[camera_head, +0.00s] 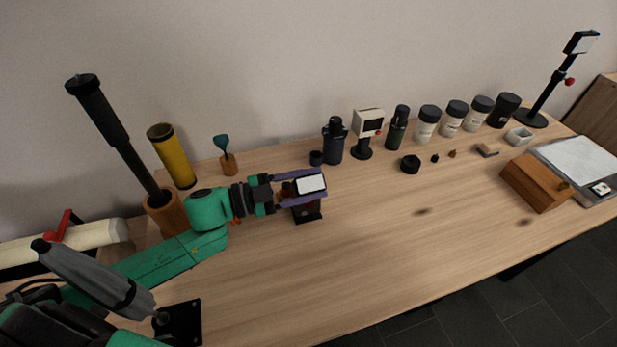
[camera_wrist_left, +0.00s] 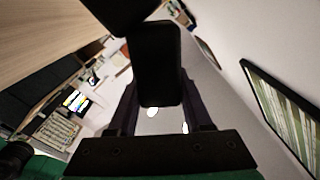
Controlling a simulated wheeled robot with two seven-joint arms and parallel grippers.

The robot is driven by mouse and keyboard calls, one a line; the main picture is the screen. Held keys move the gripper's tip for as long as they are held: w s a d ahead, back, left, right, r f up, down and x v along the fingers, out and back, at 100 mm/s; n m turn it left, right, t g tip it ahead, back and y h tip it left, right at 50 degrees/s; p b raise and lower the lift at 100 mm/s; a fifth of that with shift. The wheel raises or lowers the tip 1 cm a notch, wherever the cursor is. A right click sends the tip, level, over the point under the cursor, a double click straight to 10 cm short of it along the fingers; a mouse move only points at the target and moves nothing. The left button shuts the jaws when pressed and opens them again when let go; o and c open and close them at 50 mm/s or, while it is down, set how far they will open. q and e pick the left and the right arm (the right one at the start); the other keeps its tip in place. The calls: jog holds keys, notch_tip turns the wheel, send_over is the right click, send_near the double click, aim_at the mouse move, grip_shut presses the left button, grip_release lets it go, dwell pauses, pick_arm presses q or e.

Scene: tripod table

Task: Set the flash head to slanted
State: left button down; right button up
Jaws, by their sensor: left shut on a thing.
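The flash head (camera_head: 311,184) is a small dark block with a white panel, seen in the head view over a small dark base (camera_head: 307,215) on the table. My left gripper (camera_head: 325,183) comes in from the left with its purple fingers on either side of the head, shut on it. The white panel faces upward toward the head camera; its exact tilt is hard to tell. In the left wrist view, the flash head (camera_wrist_left: 155,65) is a dark block between the fingers. The join between head and base is partly hidden by a finger. My right gripper is not in view.
A cream device (camera_head: 367,122) on a dark stand, a dark bottle (camera_head: 333,143) and several jars line the back. A wooden box (camera_head: 536,183) lies at the right. A yellow cylinder (camera_head: 171,157) stands at the back left. The front middle of the table is clear.

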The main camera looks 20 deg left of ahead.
pick_arm(q)
jog(key=shift+s+d+f+m, duration=0.25)
jog(key=shift+s+f+m, duration=0.1)
jog(key=shift+m, duration=0.65)
jog(key=shift+c, duration=1.6)
grip_release()
jog(key=shift+a, duration=0.1)
jog(key=v, duration=1.1)
jog(key=shift+s+a, duration=0.2)
jog(key=shift+a, duration=0.15)
